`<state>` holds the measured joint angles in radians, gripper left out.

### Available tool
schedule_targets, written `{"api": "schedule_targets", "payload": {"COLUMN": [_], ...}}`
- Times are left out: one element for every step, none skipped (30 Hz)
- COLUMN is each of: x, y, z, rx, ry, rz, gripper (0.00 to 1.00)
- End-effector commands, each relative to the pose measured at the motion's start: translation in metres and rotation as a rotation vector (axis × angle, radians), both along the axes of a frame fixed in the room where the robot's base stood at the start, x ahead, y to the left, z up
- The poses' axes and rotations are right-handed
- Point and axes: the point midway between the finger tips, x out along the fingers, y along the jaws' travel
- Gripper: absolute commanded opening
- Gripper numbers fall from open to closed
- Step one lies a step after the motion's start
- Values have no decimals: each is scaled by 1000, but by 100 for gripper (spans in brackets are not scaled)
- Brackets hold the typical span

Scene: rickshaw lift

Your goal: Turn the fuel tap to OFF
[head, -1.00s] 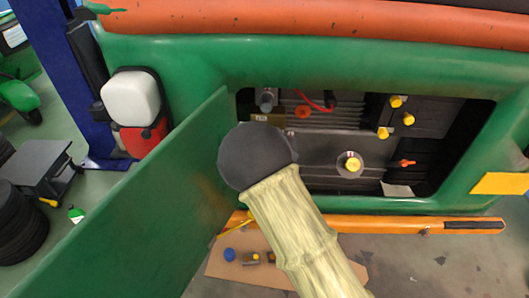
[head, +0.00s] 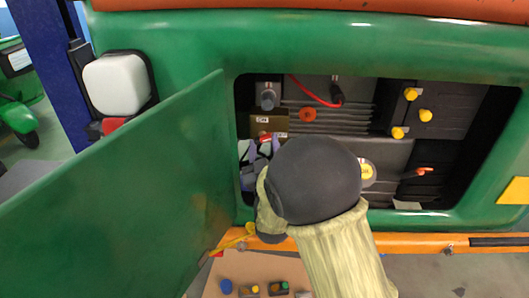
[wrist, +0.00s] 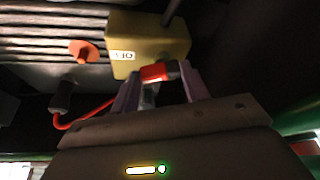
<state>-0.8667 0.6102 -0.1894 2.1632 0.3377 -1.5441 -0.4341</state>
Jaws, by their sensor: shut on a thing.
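The fuel tap is a brass-coloured block (head: 268,122) at the left inside the engine opening, with a small white label that is hard to read. It also shows in the wrist view (wrist: 150,42). Its red lever (wrist: 156,72) sits at the block's edge, between the two grey-purple fingers of my gripper (wrist: 160,80). My gripper is shut on this red lever. In the head view the gripper (head: 262,148) reaches the tap from below, partly hidden by my dark round wrist joint. The lever's exact angle against the label is hard to tell.
A green door panel (head: 120,190) stands open at left of the opening. An orange knob (head: 308,115), a red cable (head: 308,92) and yellow caps (head: 411,94) are inside the bay. An orange bar (head: 415,243) runs below the opening.

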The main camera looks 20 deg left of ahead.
Motion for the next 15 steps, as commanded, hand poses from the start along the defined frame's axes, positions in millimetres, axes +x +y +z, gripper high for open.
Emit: {"api": "schedule_targets", "payload": {"x": [0,0,0,0,0,0,0,0,0,0,0,0,0,0,0], "y": [1,1,1,1,1,1,1,1,1,1,1,1,1,1,1], "z": [-2,-2,-2,-2,-1,-1,-1,-1,-1,-1,-1,-1,-1,-1,-1], "rx": [1,2,3,3,3,3,3,3,2,2,2,2,2,2,2], "ry": [4,6,6,6,6,6,6,6,6,6,6,6,6,6,4], "rz": [2,2,2,2,2,2,2,2,2,2,2,2,2,2,1], "gripper": [23,23,23,23,23,23,23,23,23,23,23,51,57,63,67]}}
